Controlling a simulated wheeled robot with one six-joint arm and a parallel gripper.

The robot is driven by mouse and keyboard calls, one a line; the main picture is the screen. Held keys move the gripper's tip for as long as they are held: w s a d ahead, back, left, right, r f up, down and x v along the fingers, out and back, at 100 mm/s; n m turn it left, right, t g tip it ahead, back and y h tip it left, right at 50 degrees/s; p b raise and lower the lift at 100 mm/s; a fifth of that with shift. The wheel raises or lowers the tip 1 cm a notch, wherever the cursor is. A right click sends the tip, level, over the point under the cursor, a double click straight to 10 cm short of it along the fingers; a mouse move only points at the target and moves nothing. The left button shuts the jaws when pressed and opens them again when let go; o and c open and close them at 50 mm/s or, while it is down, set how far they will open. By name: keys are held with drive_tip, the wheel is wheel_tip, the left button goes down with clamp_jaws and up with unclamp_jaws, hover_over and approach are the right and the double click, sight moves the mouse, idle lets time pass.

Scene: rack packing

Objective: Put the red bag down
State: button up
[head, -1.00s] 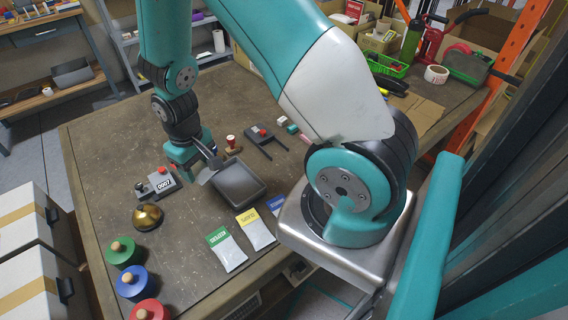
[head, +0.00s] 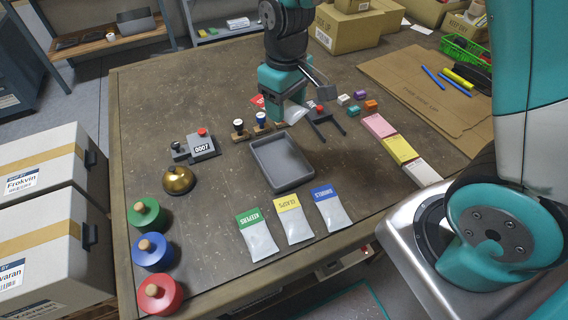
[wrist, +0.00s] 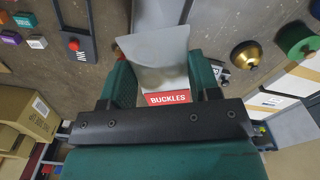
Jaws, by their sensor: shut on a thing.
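The red bag is a clear packet with a red header marked BUCKLES (wrist: 165,75). My gripper (wrist: 160,88) is shut on it, with a green finger on either side. In the head view my gripper (head: 284,108) points down behind the grey tray, over the far middle of the table. The bag's red header (head: 257,101) shows on its left and a pale piece of the bag (head: 296,114) on its right; the rest is hidden. I cannot tell whether the bag touches the table (head: 190,95).
A grey tray (head: 282,180) stands empty nearer the front. Green (head: 257,238), yellow (head: 293,220) and blue (head: 331,210) bags lie in a row before it. The table's far left is clear.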

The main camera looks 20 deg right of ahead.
sight(286, 166)
wheel_tip(286, 166, down, 18)
drive_tip(key=shift+r+p, duration=0.15)
drive_tip(key=shift+p, duration=0.2)
drive_tip(key=o, duration=0.6)
drive_tip(key=shift+o, duration=0.6)
